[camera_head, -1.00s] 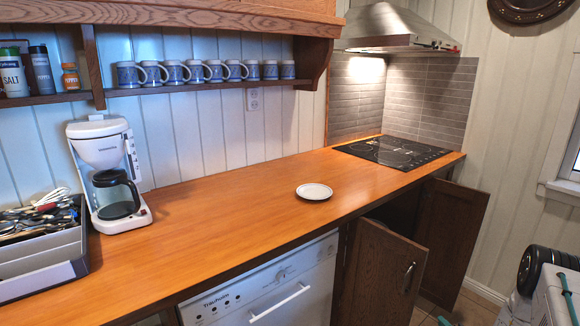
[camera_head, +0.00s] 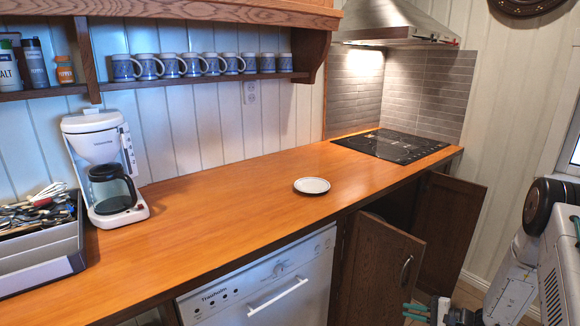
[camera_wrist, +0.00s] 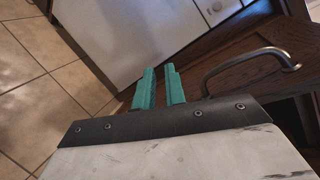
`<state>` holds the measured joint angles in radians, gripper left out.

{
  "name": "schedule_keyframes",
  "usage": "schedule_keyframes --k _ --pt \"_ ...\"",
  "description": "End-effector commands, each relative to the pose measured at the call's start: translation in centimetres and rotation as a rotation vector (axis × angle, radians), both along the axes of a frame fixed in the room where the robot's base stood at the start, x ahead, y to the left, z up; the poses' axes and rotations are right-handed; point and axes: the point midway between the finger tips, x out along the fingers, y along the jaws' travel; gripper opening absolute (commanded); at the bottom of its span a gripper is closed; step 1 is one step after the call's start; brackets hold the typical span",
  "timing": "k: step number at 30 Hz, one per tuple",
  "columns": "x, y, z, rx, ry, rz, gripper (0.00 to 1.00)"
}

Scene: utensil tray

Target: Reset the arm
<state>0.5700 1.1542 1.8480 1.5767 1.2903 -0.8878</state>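My gripper (camera_head: 416,313) is at the bottom right of the head view, low in front of the open cabinet doors. In the wrist view its two teal fingers (camera_wrist: 160,88) stand a small gap apart with nothing between them. The wrist view looks down past the fingers at the floor, the dishwasher front and a wooden cabinet door (camera_wrist: 250,75) with a curved metal handle (camera_wrist: 245,55). My arm shows at the right edge of the head view, bent downward.
Two cabinet doors (camera_head: 383,270) stand open below the counter (camera_head: 230,215), near my gripper. A white dishwasher (camera_head: 270,285) is to their left. On the counter are a saucer (camera_head: 312,186), a coffee maker (camera_head: 105,165) and a utensil tray (camera_head: 40,262). Mugs (camera_head: 172,66) line the shelf.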

Motion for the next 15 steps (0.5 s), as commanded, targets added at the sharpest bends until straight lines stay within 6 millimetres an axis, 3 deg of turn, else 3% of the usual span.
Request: schedule_keyframes --k 1,6,15 --pt "-0.5 1.2 2.8 -0.004 0.02 0.072 0.12" --pt "-4.1 5.0 10.5 -0.044 0.129 0.312 0.12" --pt "-12.3 9.1 21.5 -0.264 0.285 0.641 0.12"
